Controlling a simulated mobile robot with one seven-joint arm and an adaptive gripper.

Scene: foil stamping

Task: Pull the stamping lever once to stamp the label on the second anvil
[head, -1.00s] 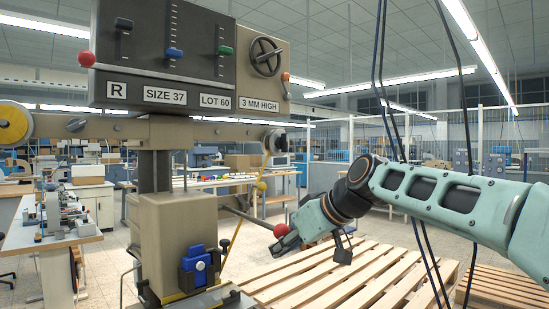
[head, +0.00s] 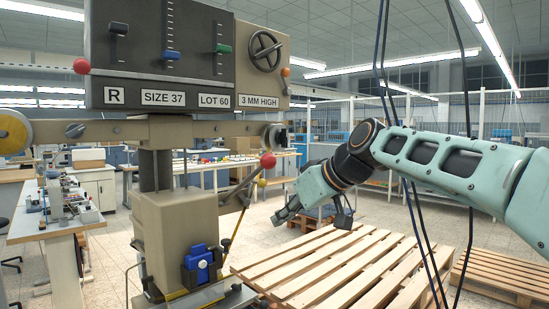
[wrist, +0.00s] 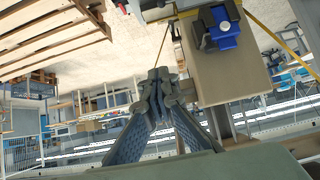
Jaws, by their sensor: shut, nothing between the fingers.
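The stamping machine's lever (head: 240,189) is a dark rod with a red ball knob (head: 267,160). It slants up to the right from the machine's column. My gripper (head: 277,218) is below and slightly right of the knob, apart from the lever. It also shows in the wrist view (wrist: 157,76), with its fingers together and nothing between them. The beige machine body (head: 177,235) carries a blue fitting (head: 201,262) low on its front, seen in the wrist view too (wrist: 219,28). I cannot make out the second anvil or its label.
The control panel (head: 165,50) above reads R, SIZE 37, LOT 60 and 3 MM HIGH. A wooden pallet (head: 335,262) lies below my arm. A workbench (head: 62,215) stands at the left.

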